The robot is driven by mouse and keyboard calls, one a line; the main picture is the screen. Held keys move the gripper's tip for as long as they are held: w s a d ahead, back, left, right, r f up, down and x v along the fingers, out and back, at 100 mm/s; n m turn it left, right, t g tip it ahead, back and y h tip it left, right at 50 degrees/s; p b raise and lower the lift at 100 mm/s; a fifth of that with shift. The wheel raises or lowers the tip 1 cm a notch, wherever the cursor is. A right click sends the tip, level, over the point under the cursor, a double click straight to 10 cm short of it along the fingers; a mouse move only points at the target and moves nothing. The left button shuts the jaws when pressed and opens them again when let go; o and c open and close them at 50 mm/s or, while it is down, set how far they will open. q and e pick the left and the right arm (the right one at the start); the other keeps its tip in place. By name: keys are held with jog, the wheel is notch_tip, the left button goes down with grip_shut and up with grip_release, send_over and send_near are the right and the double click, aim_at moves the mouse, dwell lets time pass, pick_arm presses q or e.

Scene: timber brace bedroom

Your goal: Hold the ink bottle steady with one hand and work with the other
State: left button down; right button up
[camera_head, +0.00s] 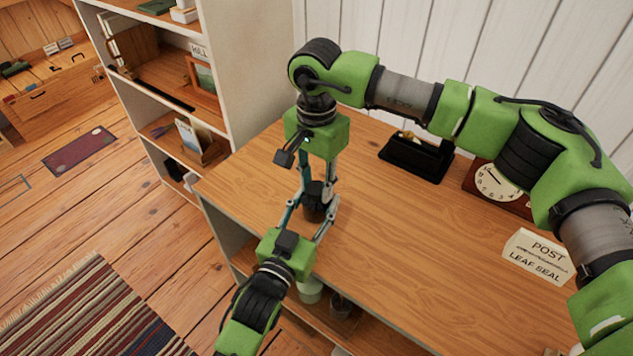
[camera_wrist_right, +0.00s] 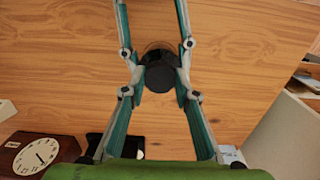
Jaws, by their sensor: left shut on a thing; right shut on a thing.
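The ink bottle (camera_head: 313,212) stands upright on the wooden desk top, small and dark with a black cap (camera_head: 315,189). My left gripper (camera_head: 314,213) reaches in from the front, its fingers closed on both sides of the bottle's body. My right gripper (camera_head: 316,184) comes down from behind, its fingers closed on the cap. In the right wrist view the round black cap (camera_wrist_right: 159,77) sits between the right fingertips, with the left fingers meeting it from the top. The bottle's body is mostly hidden by the cap and fingers.
A card reading POST and LEAF SEAL (camera_head: 538,256), a clock (camera_head: 497,183) and a black holder (camera_head: 415,157) stand on the desk (camera_head: 400,240). A shelf unit (camera_head: 245,70) is at the left. Jars stand on a shelf below the front edge. The desk's middle is clear.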

jog(key=m, duration=2.1)
jog(key=o, duration=1.3)
notch_tip(320, 180, up, 12)
